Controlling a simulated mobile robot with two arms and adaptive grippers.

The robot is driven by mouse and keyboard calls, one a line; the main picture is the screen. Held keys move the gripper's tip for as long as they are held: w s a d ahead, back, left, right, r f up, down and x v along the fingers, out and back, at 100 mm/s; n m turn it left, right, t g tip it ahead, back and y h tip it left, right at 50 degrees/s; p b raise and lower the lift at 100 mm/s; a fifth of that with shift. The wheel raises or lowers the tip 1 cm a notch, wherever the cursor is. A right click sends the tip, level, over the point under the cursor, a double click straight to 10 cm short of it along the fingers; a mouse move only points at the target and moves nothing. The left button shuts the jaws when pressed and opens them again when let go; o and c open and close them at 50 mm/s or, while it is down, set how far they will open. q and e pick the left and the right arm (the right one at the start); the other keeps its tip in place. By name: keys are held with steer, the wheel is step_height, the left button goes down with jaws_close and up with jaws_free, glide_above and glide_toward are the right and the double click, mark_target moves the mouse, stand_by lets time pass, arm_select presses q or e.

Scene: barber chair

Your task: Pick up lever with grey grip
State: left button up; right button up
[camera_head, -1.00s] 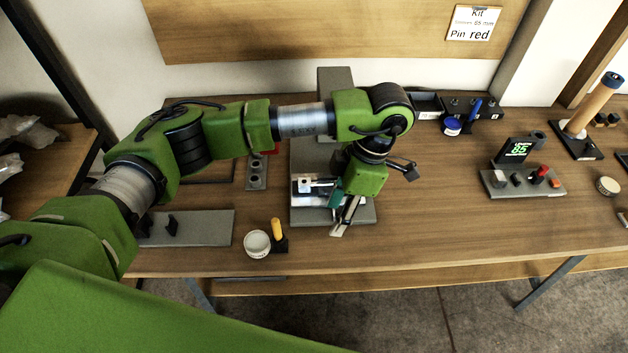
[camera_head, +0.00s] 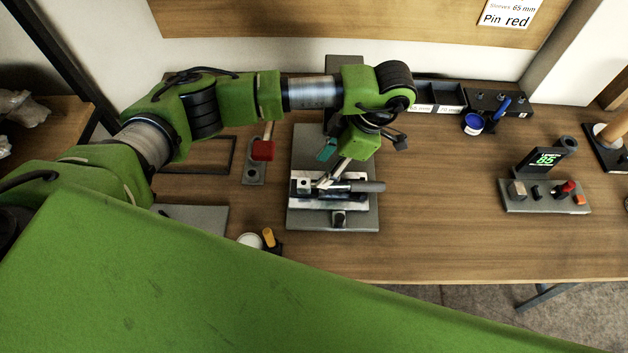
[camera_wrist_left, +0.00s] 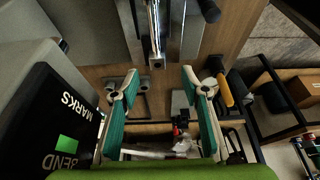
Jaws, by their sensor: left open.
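The lever's grey grip (camera_head: 367,186) is a thick grey cylinder pointing right. It sits at the right end of a metal and white fixture on a grey base plate (camera_head: 300,221). My left gripper (camera_head: 328,168) is open, pointing down just above and behind the fixture, left of the grip. I cannot tell in the head view whether a finger touches the fixture. In the left wrist view the open teal fingers (camera_wrist_left: 160,84) have nothing between their tips. Metal bars (camera_wrist_left: 155,28) of the fixture show beyond them. My right gripper is not in view.
A red-headed tool (camera_head: 262,150) stands left of the fixture. A white round container (camera_head: 250,241) and a yellow-handled piece (camera_head: 268,237) are at the front left, partly hidden by my green body part. A display stand (camera_head: 546,158) is at right. Bench between fixture and stand is clear.

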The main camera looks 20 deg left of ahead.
mark_target(313, 184)
arm_select(q)
steer(key=x, duration=0.2)
steer(key=shift+a+f+p, duration=0.2)
steer(key=shift+f+p, duration=0.05)
steer(key=shift+p, duration=0.05)
steer(key=shift+f, duration=0.4)
steer(key=shift+p+x, duration=1.2)
step_height(313, 184, down, 2)
steer(key=shift+w+a+f+p, duration=0.15)
steer(key=shift+a+p, duration=0.05)
steer(key=shift+p, duration=0.1)
steer(key=shift+f, duration=0.3)
steer(key=shift+a+f, duration=0.1)
jaws_close()
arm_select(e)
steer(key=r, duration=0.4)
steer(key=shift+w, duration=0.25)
